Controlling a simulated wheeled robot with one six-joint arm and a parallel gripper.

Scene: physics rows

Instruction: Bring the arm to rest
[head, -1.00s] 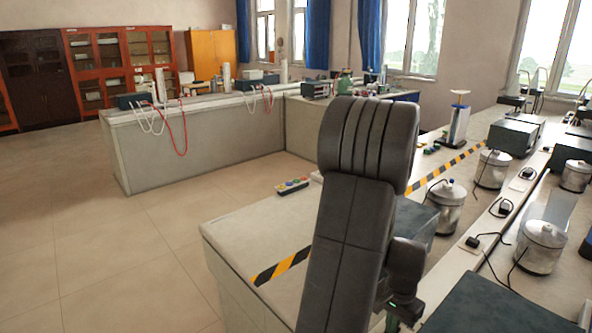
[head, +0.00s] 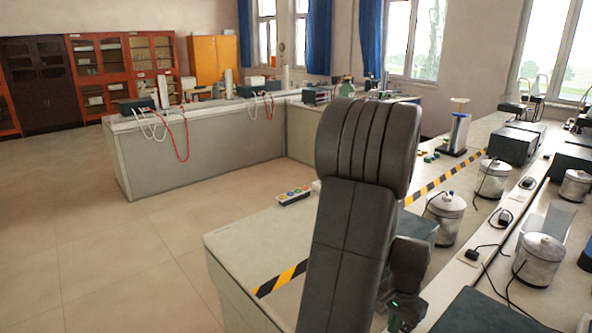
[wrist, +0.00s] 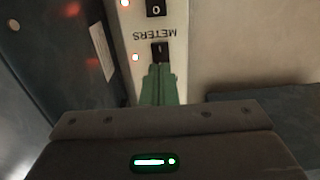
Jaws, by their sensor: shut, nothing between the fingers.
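My gripper (wrist: 159,80) shows in the wrist view as green fingers, shut with nothing between them. The fingertips are just below a black rocker switch (wrist: 160,51) on a pale panel (wrist: 141,72); I cannot tell whether they touch it. The panel carries the upside-down word METERS, a second black switch (wrist: 156,8) and small red lights. In the head view my dark arm rises in the middle foreground and bends down at the right; the fingers are hidden there.
A bench (head: 240,248) with a yellow-and-black striped line lies around my arm. Metal canisters (head: 445,217), dark boxes (head: 511,146) and cables crowd the right side. A button box (head: 294,196) lies on the far edge. Open floor (head: 95,235) is at the left.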

